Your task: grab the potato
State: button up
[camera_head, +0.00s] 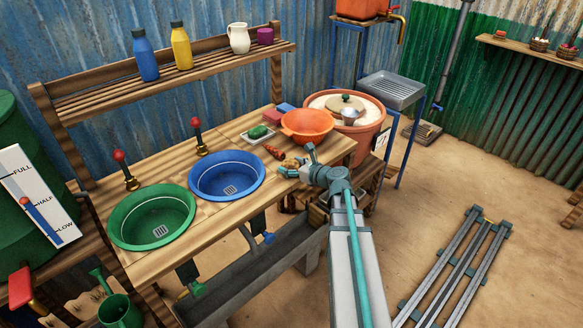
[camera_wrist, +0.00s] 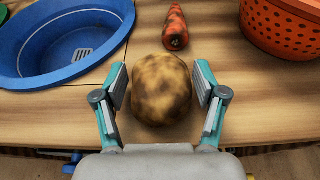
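The potato (camera_wrist: 161,88) is round, tan and brown with dark dirt patches. In the wrist view it lies on the wooden counter (camera_wrist: 70,115) between the two fingers of my gripper (camera_wrist: 160,92). The fingers are spread on either side, with small gaps visible between the pads and the potato. In the head view the potato (camera_head: 291,163) shows partly at the fingertips of my gripper (camera_head: 297,168), near the counter's front edge; the arm and fingers hide some of it.
A blue basin (camera_head: 227,176) is left of the potato and a green basin (camera_head: 152,217) farther left. A carrot (camera_wrist: 175,28) lies just behind it. An orange colander (camera_head: 307,125) stands behind right. A green object (camera_head: 258,132) sits on a small tray.

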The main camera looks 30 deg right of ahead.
jog(key=c, duration=0.8)
jog(key=shift+r, duration=0.1)
